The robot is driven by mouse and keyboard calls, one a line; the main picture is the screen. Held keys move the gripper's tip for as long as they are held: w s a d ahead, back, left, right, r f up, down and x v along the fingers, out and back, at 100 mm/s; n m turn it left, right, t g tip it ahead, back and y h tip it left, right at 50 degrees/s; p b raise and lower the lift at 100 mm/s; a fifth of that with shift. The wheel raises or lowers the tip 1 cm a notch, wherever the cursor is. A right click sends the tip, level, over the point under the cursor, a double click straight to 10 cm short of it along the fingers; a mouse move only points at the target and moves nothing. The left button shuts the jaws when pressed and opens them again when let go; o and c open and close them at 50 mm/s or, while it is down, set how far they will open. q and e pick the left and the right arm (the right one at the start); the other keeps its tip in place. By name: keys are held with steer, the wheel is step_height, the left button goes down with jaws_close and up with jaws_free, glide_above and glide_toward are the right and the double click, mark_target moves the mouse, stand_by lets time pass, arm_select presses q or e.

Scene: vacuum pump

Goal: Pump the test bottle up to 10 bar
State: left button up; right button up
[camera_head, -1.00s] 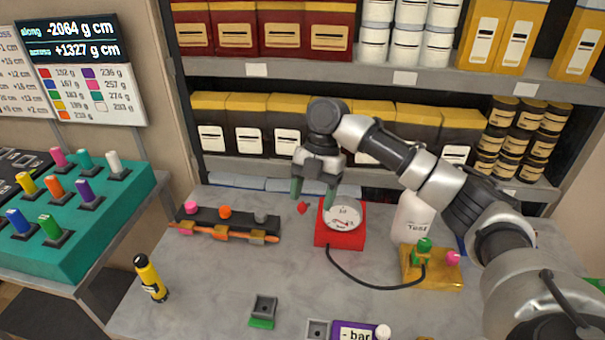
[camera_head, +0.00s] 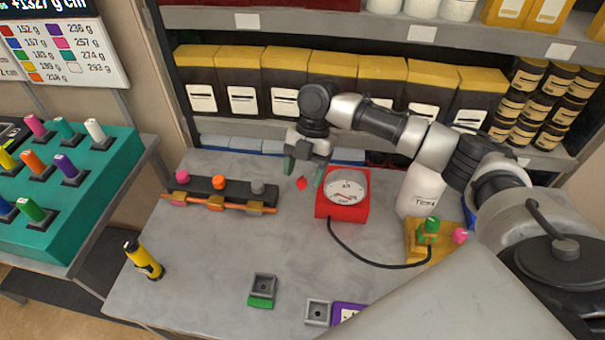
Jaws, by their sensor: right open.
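The white test bottle (camera_head: 420,190) stands at the right of the bench, partly behind my right arm. A gold block (camera_head: 420,248) in front of it carries a green knob (camera_head: 428,226) and a pink knob (camera_head: 460,236). A black hose (camera_head: 365,258) joins the block to a red box with a round white dial (camera_head: 347,187). My right gripper (camera_head: 304,175) is open, pointing down left of the dial. A small red piece (camera_head: 301,183) shows between its fingertips; contact cannot be told. A purple display (camera_head: 346,312) is mostly hidden. My left gripper is out of view.
A dark rack with coloured knobs and an orange bar (camera_head: 235,202) stands left of my gripper. Shelves of boxes rise behind. The bench's left middle is clear.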

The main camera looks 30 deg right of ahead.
steer(key=shift+x, duration=0.9)
steer(key=shift+a+f, duration=0.1)
steer(key=shift+f, duration=0.1)
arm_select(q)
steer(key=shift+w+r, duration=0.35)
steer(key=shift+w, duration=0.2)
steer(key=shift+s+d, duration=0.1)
arm_select(e)
steer(key=shift+c, duration=0.9)
jaws_close()
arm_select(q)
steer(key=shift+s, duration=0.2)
